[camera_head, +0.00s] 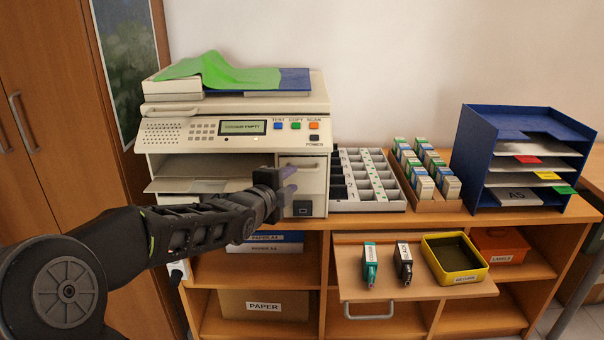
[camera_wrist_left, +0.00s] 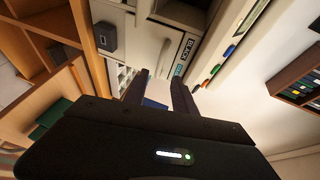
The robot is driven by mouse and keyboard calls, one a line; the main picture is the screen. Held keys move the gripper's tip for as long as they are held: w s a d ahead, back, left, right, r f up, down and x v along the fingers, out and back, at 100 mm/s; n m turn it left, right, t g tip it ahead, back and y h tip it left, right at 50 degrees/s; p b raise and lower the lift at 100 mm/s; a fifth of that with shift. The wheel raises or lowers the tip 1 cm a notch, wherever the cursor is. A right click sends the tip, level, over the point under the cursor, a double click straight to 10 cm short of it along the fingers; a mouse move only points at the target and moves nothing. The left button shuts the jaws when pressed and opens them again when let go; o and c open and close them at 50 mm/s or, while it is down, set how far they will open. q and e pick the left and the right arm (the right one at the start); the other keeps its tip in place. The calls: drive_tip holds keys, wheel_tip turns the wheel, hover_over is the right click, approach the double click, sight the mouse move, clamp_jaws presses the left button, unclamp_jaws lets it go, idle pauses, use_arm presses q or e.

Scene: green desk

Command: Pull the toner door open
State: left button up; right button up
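The cream printer (camera_head: 236,120) stands on the wooden cabinet, and its display text is too small to read surely. Its toner door (camera_head: 314,184) is the upright panel at the lower right of the printer's front, and it looks shut. A bar handle (camera_head: 308,164) runs along the door's top. My left gripper (camera_head: 288,182) is in front of the door, fingers pointing at it. In the left wrist view the gripper (camera_wrist_left: 159,86) is open and empty, with the handle (camera_wrist_left: 163,58) just beyond and between its fingertips. Contact is not visible. My right gripper is out of view.
A pull-out board (camera_head: 345,268) below holds a green cartridge (camera_head: 370,262), a black cartridge (camera_head: 403,262) and a yellow tray (camera_head: 455,281). Right of the printer are a grey sorting box (camera_head: 368,206) and a blue paper rack (camera_head: 478,150). Green cloth lies on the printer.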

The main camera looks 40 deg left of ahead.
sight(303, 171)
use_arm(q)
drive_tip(key=x, duration=0.7)
drive_tip(key=shift+w+a+f, duration=0.1)
drive_tip(key=shift+w, duration=0.15)
clamp_jaws()
idle(1.2)
